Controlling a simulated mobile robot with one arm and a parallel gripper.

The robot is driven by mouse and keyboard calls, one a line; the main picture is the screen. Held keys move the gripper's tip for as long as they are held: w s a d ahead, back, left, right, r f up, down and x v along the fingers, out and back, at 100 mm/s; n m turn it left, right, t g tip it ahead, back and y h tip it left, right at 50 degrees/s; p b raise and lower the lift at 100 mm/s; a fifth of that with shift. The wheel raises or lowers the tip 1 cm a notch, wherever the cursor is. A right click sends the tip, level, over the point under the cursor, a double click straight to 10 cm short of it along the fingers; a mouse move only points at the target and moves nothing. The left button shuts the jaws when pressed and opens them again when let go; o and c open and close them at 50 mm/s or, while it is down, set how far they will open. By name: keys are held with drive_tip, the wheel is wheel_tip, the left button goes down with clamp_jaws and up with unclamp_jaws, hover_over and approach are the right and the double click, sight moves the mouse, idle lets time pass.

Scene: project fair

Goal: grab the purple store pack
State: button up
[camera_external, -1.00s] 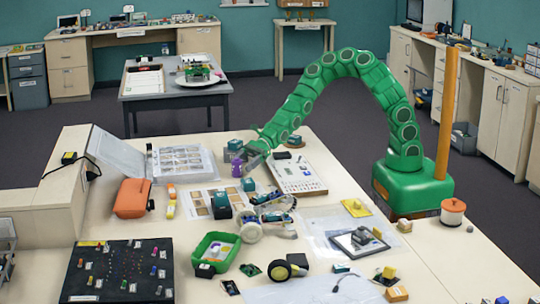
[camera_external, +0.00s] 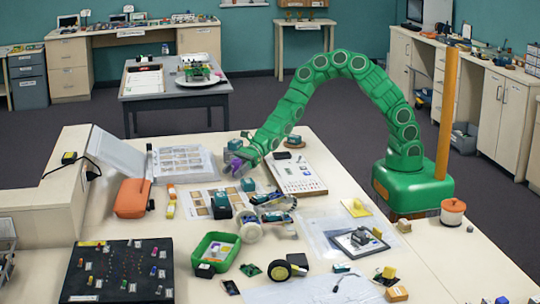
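The purple store pack (camera_external: 236,168) is a small purple thing on the large cream table, left of the white panel. My green arm arches over from the right, and my gripper (camera_external: 236,162) is down at the pack. The grey fingers overlap the pack and hide part of it. At this size I cannot tell whether the fingers are open around it or shut on it. The pack seems to be at table height.
A teal-and-dark block (camera_external: 221,206) and a small teal block (camera_external: 248,185) stand just in front. The clear organizer case (camera_external: 185,160) is left, the white panel (camera_external: 298,177) right. A green tray (camera_external: 216,250) and wheeled parts (camera_external: 250,226) crowd nearer.

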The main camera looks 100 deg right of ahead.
sight(235, 159)
drive_tip(key=c, duration=0.7)
drive_tip(key=shift+r, duration=0.4)
drive_tip(key=r, duration=0.3)
drive_tip(key=shift+s, duration=0.2)
drive_tip(key=shift+s+d+r, duration=0.1)
drive_tip(key=shift+s+r, duration=1.4)
drive_tip(key=shift+s, duration=0.75)
drive_tip(key=shift+s+d+r, duration=0.1)
drive_tip(key=shift+s+r, duration=1.35)
drive_tip(key=shift+s, duration=0.75)
drive_tip(key=shift+s+d+r, duration=0.1)
drive_tip(key=shift+s+r, duration=1.4)
drive_tip(key=shift+s, duration=0.75)
